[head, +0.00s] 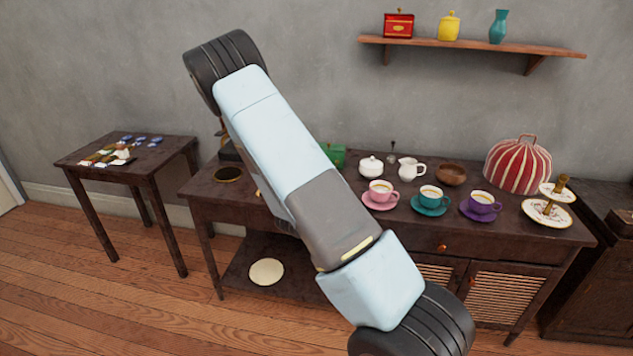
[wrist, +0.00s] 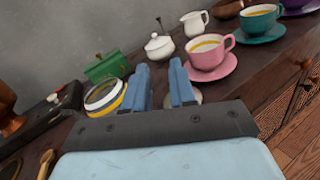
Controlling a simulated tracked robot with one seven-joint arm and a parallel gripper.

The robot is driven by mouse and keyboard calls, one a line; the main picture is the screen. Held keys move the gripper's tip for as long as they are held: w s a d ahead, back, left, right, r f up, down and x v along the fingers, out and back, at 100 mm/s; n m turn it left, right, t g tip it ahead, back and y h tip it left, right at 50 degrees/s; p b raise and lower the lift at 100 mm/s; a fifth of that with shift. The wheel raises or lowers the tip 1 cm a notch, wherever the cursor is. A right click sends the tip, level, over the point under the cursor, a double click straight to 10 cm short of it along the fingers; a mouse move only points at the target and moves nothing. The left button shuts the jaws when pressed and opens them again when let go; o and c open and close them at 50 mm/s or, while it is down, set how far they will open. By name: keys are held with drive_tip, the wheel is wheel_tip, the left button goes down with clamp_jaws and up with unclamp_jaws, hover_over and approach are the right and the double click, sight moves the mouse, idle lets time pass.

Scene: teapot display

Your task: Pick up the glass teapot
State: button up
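No glass teapot shows clearly in the head view, where my arm covers the left middle of the dark sideboard (head: 335,243). In the wrist view, a round vessel with a pale rim and yellow band (wrist: 104,97) stands left of my fingers; I cannot tell if it is the glass teapot. My gripper (wrist: 160,72) has its two blue fingers apart, reaching over the sideboard top, with nothing visibly clamped. A pale round thing (wrist: 196,97) is partly hidden behind the right finger. In the head view my gripper is hidden behind the arm.
A pink cup (wrist: 208,53), white sugar bowl (wrist: 159,46) and green box (wrist: 106,66) stand close around the gripper. Teal (head: 431,194) and purple (head: 483,204) cups, a striped cosy (head: 518,165) and a tiered stand (head: 548,212) are farther right. A small table (head: 160,152) stands left.

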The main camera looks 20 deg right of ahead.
wheel_tip(320, 180, down, 7)
drive_tip(key=w+a+n+t+y, duration=0.2)
drive_tip(key=w+n+t+y, duration=0.1)
drive_tip(key=n+t, duration=0.15)
drive_tip(key=shift+n+g, duration=0.35)
drive_tip(key=x, duration=1.3)
drive_tip(key=shift+d+f, duration=0.15)
drive_tip(key=shift+d, duration=0.1)
drive_tip(key=shift+c, duration=0.4)
clamp_jaws()
